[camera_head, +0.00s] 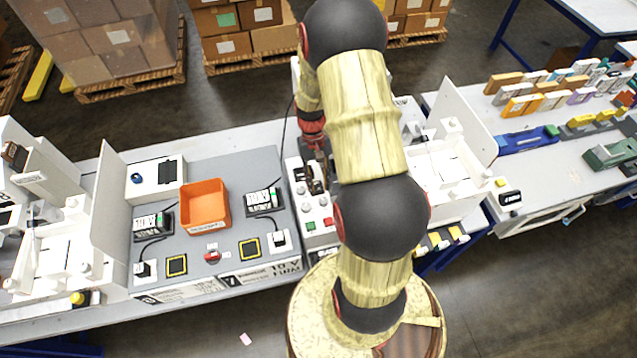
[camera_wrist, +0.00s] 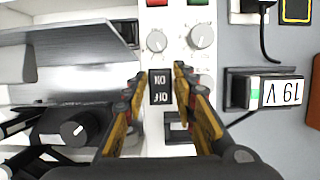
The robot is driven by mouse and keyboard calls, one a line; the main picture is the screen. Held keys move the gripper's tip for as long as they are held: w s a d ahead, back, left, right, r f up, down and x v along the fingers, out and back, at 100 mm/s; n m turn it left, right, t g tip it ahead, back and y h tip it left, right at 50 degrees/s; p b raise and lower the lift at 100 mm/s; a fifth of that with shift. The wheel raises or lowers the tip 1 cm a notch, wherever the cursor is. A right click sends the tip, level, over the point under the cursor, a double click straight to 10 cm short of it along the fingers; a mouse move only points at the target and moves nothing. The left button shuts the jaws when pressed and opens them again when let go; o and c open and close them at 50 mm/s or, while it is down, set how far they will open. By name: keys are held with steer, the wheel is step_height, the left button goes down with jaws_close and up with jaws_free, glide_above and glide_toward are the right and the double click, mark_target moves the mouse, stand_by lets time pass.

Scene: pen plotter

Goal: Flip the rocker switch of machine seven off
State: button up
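In the wrist view a black rocker switch (camera_wrist: 160,88) with white lettering sits on a narrow white control panel (camera_wrist: 172,50). The lettering is inverted and small; I cannot tell which side is pressed. My gripper (camera_wrist: 165,70) has its two yellow-and-black fingers apart, one on each side of the switch, with nothing held. I cannot tell whether a fingertip touches it. In the head view the panel (camera_head: 300,206) stands at the middle of the bench, and my arm covers part of it. No machine number is readable on this panel.
Two grey knobs (camera_wrist: 202,36) and red and green buttons sit on the same panel. A display (camera_wrist: 277,92) lies to the right in the wrist view. In the head view an orange bin (camera_head: 205,206) stands on the grey bench, with a white machine (camera_head: 440,172) right of my arm.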

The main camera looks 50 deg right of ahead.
mark_target(317, 184)
steer(key=v, duration=1.2)
stand_by(0.4)
steer(key=s+a+r+n+t+b, duration=0.2)
steer(key=a+b, duration=0.3)
steer(key=a, duration=0.3)
steer(key=s+a+r+n+t+h+b, duration=0.1)
steer(key=s+a+r+n+t+b, duration=0.1)
steer(key=a, duration=0.6)
steer(key=s+a+r+n+t+h+b, duration=0.1)
steer(key=s+a+r+n+t+b, duration=0.1)
steer(key=s+a+r+t+b, duration=0.2)
steer(key=s+a+b, duration=0.2)
steer(key=a+b, duration=0.2)
steer(key=shift+s+a+t, duration=0.25)
steer(key=shift+a+t, duration=0.1)
steer(key=shift+t, duration=0.05)
steer(key=shift+a+r, duration=0.1)
steer(key=shift+a, duration=0.05)
